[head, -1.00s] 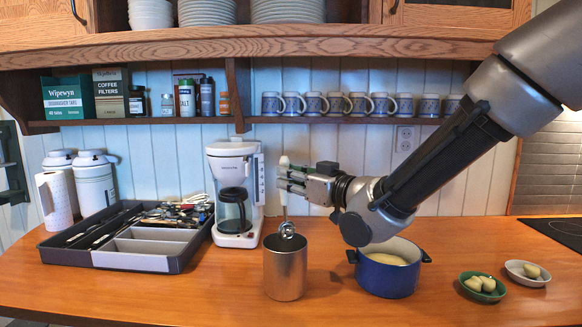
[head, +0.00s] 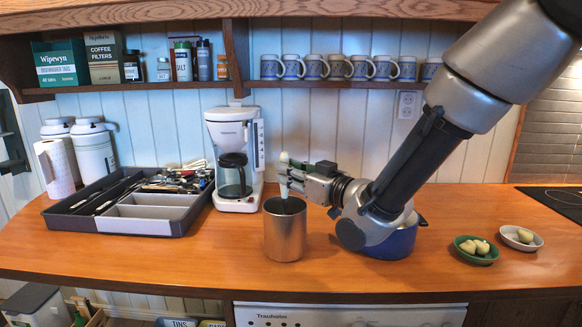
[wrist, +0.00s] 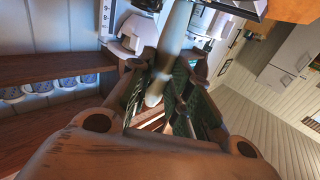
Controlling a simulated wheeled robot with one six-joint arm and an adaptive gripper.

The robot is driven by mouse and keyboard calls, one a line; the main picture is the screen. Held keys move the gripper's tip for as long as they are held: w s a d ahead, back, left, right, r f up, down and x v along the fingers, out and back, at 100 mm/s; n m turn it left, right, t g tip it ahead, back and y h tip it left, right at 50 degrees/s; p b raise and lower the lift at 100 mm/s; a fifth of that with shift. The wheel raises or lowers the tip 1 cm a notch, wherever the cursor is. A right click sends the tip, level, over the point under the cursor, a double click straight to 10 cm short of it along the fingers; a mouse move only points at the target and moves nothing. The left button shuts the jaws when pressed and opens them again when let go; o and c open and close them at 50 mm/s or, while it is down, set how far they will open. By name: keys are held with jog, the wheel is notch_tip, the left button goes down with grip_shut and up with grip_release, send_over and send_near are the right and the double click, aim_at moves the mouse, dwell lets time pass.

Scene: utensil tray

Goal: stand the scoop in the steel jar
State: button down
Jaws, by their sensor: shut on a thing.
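The steel jar (head: 285,235) stands upright on the wooden counter in the head view, with its mouth open. My gripper (head: 286,173) is just above the jar's mouth, shut on the pale handle of the scoop (head: 283,189). The scoop hangs roughly upright, and its lower end goes down into the jar's mouth. Its metal head is hidden by the jar wall, so I cannot tell whether it touches the bottom. In the wrist view the scoop's handle (wrist: 172,45) runs between the fingers (wrist: 165,85).
A grey utensil tray (head: 120,228) with several utensils lies at left, beside a white coffee maker (head: 236,160). A blue pot (head: 400,243) stands right of the jar, partly behind my arm. Two small bowls, one green (head: 476,256), one pale (head: 521,244), sit further right.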

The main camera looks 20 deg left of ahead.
jog(key=shift+f, duration=0.1)
jog(key=c, duration=1.3)
grip_release()
jog(key=shift+o, duration=0.2)
jog(key=shift+d, duration=0.1)
jog(key=v, duration=0.7)
jog(key=shift+s, duration=0.15)
jog(key=shift+d, duration=0.1)
